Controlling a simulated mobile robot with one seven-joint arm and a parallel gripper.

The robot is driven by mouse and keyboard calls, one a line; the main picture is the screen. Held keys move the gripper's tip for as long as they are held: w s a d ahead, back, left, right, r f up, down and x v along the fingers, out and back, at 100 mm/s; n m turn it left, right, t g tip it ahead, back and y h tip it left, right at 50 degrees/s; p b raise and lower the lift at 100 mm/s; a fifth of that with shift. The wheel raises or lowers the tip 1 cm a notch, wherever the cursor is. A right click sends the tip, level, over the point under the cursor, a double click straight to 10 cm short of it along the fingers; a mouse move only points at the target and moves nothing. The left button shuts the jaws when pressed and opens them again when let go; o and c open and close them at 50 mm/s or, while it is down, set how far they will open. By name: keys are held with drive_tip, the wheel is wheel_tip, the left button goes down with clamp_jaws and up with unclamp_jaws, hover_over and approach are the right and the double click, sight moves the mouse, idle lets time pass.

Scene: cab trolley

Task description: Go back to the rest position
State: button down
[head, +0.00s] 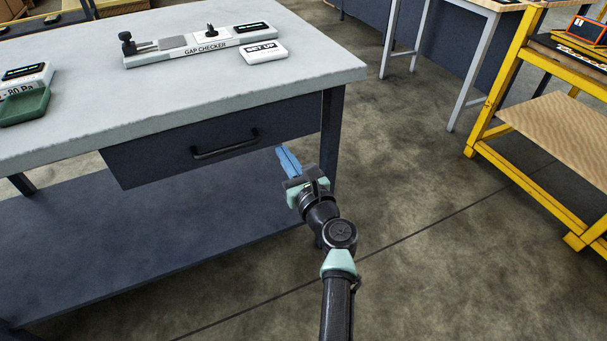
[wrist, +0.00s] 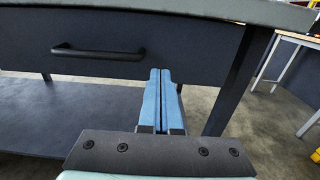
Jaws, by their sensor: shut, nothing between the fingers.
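My gripper (head: 287,160) has blue fingers and is at the end of my black and mint arm, in the middle of the head view. It is in front of the workbench (head: 300,72), below the level of its grey top, near the right end of the drawer. In the wrist view the gripper (wrist: 160,72) has its two fingers side by side and together, with nothing between them. The fingertips point toward the dark drawer front (wrist: 200,50), right of its handle (wrist: 98,52). I cannot tell the exact gap between fingertips and drawer.
A gap checker (head: 205,46) and a white "SET UP" block (head: 263,52) are on the bench top. A yellow trolley (head: 490,120) stands at the right. Floor is clear between bench and trolley.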

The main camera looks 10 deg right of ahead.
drive_tip(key=p+v, duration=0.2)
drive_tip(key=v, duration=0.4)
drive_tip(key=s+a+r+n+t, duration=0.1)
drive_tip(key=a+r+n+t, duration=0.15)
drive_tip(key=r+n, duration=1.05)
drive_tip(key=s+a+r+n+t, duration=0.1)
drive_tip(key=a+r+n, duration=0.5)
drive_tip(key=r, duration=1)
drive_tip(key=s+r+n+t+h, duration=0.4)
drive_tip(key=s+r+n+t, duration=0.2)
drive_tip(key=s+r+n, duration=1.1)
wheel_tip(320, 180, up, 32)
drive_tip(key=s+m+p, duration=0.2)
drive_tip(key=m+p, duration=0.1)
drive_tip(key=p, duration=2.3)
drive_tip(key=shift+d+h, duration=0.3)
drive_tip(key=shift+d, duration=0.2)
drive_tip(key=shift+s+r+t, duration=0.1)
drive_tip(key=shift+t, duration=0.15)
